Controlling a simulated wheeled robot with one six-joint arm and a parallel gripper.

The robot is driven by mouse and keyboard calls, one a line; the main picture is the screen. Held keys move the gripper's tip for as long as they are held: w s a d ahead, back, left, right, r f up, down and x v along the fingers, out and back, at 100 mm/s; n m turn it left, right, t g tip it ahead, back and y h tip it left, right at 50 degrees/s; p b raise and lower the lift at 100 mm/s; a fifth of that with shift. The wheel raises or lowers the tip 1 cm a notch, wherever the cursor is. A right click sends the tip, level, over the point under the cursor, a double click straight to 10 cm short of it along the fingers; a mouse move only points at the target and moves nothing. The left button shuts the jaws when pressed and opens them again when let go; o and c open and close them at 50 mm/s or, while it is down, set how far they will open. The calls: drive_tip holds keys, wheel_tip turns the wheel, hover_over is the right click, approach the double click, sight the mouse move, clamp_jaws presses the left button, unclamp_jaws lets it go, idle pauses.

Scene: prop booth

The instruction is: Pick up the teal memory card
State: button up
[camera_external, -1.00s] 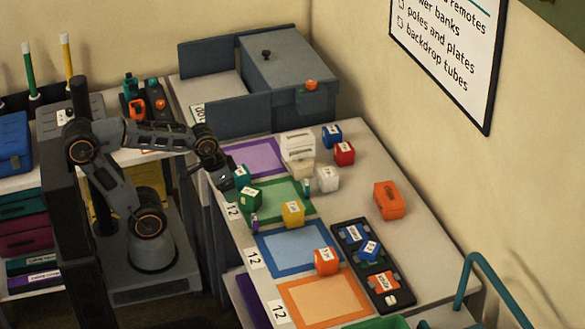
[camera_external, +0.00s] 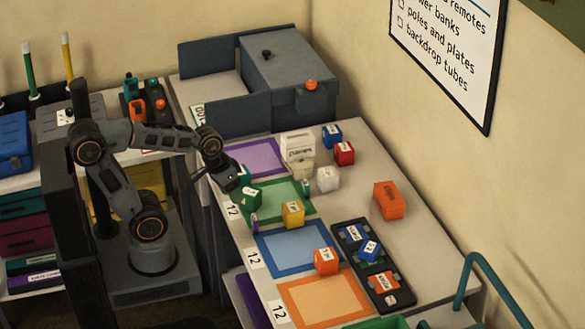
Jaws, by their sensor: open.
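A small teal block with a pale label, which looks like the teal memory card (camera_external: 246,178), lies at the left edge of the table, between the purple mat and the green mat. My gripper (camera_external: 231,184) is open and right in front of it, hiding most of it. I cannot tell whether the fingers are around it or only beside it.
A dark green block (camera_external: 252,198) stands close by on the green mat (camera_external: 277,193). A yellow block (camera_external: 293,214) and a small teal-green piece (camera_external: 306,187) are farther right. White boxes (camera_external: 297,147) stand behind. A dark tray (camera_external: 349,232) holds several blocks.

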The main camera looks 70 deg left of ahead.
drive_tip(key=w+f+n+h+b, duration=0.3)
drive_tip(key=w+f+n, duration=0.15)
drive_tip(key=n, duration=0.25)
drive_tip(key=n+t+y+b, duration=0.1)
drive_tip(key=n+t+b, duration=0.75)
drive_tip(key=n, duration=1.45)
approach(305, 183)
drive_tip(key=shift+n+t, duration=0.4)
drive_tip(key=shift+t, duration=0.35)
drive_tip(key=x, duration=0.3)
drive_tip(key=f+x, duration=0.1)
drive_tip(key=x, duration=0.2)
drive_tip(key=shift+s+f, duration=0.1)
drive_tip(key=shift+x, duration=3.1)
drive_tip(key=shift+s+a+f, duration=0.1)
drive_tip(key=shift+a, duration=0.05)
drive_tip(key=shift+c, duration=0.5)
drive_tip(key=c, duration=0.6)
